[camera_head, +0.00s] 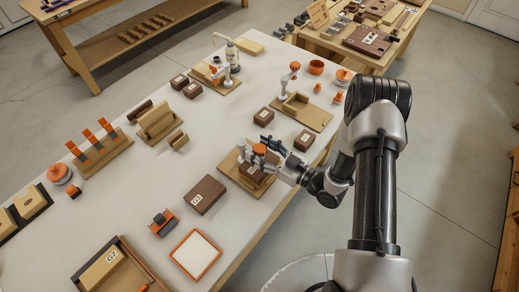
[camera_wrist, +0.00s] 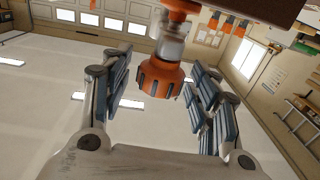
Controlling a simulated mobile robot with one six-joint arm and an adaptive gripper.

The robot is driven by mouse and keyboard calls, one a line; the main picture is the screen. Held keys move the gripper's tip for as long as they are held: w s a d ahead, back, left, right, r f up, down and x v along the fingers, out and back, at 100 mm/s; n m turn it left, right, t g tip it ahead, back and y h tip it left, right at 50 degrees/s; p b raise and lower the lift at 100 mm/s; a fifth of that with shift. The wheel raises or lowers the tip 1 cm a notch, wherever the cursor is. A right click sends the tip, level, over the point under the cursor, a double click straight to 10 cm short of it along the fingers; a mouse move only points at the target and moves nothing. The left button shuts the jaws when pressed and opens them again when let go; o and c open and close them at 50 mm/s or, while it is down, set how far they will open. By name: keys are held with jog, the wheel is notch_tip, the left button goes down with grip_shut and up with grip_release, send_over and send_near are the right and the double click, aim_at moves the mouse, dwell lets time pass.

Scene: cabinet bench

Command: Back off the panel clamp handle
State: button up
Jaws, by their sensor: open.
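The panel clamp stands on a wooden base (camera_head: 229,167) near the bench's right edge, with a dark brown block (camera_head: 250,172) in it. Its orange handle knob (camera_head: 259,149) shows at the top in the head view. In the wrist view the ribbed orange handle (camera_wrist: 161,78) hangs from a grey shaft (camera_wrist: 172,42), between the fingers. My gripper (camera_wrist: 160,85) is open, one finger on each side of the handle, with gaps visible on both sides. In the head view my gripper (camera_head: 272,149) reaches the clamp from the right. The clamp's lower parts are partly hidden.
A brown block (camera_head: 205,194) and a white orange-framed tray (camera_head: 196,254) lie in front. Another brown block (camera_head: 304,140) sits close to my wrist.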

jog(key=shift+w+a, duration=0.15)
jog(key=shift+a, duration=0.05)
jog(key=shift+c, duration=0.5)
jog(key=c, duration=1)
